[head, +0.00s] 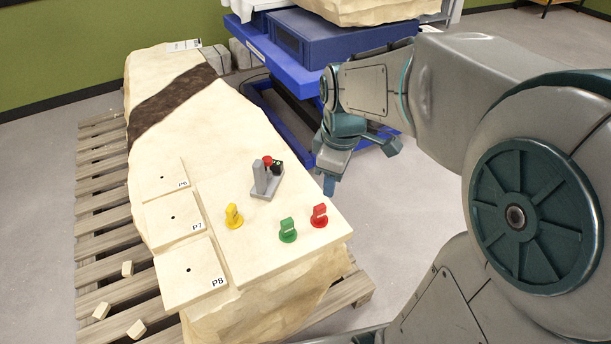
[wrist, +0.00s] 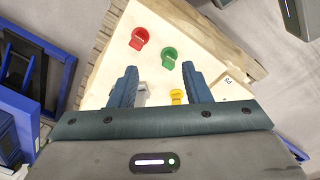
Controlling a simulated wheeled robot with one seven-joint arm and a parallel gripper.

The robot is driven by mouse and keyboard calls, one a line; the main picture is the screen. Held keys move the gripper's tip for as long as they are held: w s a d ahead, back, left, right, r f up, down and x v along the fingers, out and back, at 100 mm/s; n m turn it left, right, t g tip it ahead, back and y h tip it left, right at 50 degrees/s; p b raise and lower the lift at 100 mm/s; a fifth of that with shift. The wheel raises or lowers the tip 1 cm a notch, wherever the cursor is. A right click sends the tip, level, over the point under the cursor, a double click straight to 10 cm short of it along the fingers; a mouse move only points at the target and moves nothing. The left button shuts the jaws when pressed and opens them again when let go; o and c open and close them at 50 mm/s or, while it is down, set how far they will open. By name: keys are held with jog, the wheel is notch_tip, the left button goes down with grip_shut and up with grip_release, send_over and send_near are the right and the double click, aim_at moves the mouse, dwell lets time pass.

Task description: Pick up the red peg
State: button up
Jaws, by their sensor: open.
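The red peg (head: 320,215) stands upright on a round base near the front right corner of the pale stone slab. In the wrist view the red peg (wrist: 139,38) lies beyond my fingertips, up and slightly left of the gap between them. My gripper (head: 360,166) is open and empty. It hangs off the slab's right side, behind and to the right of the peg, touching nothing that I can see. Its two fingers also show in the wrist view (wrist: 159,72), spread apart.
A green peg (head: 288,230) stands close left of the red one, a yellow peg (head: 233,216) farther left. A grey fixture (head: 263,181) with a red-topped part stands behind them. Tiles P6, P7 and P8 (head: 190,272) lie left. A blue cart (head: 300,72) stands behind.

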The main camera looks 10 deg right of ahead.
aim_at(318, 207)
jog(key=w+f+n+b, duration=0.2)
jog(key=w+f+n, duration=0.1)
jog(key=f, duration=0.3)
jog(key=w+f+n+g+b, duration=0.1)
jog(key=w+f+n+b, duration=0.1)
jog(key=f, duration=0.4)
jog(key=w+f+n+b, duration=0.3)
jog(key=w+f+n, duration=0.1)
jog(key=f, duration=0.3)
jog(key=shift+w+a+f+n, duration=0.1)
jog(key=shift+w+a+n, duration=0.1)
jog(key=shift+n, duration=0.5)
jog(key=f, duration=0.3)
jog(key=f+b, duration=0.1)
jog(key=f, duration=0.1)
jog(key=shift+w+f, duration=0.1)
jog(key=shift+w, duration=0.25)
grip_shut()
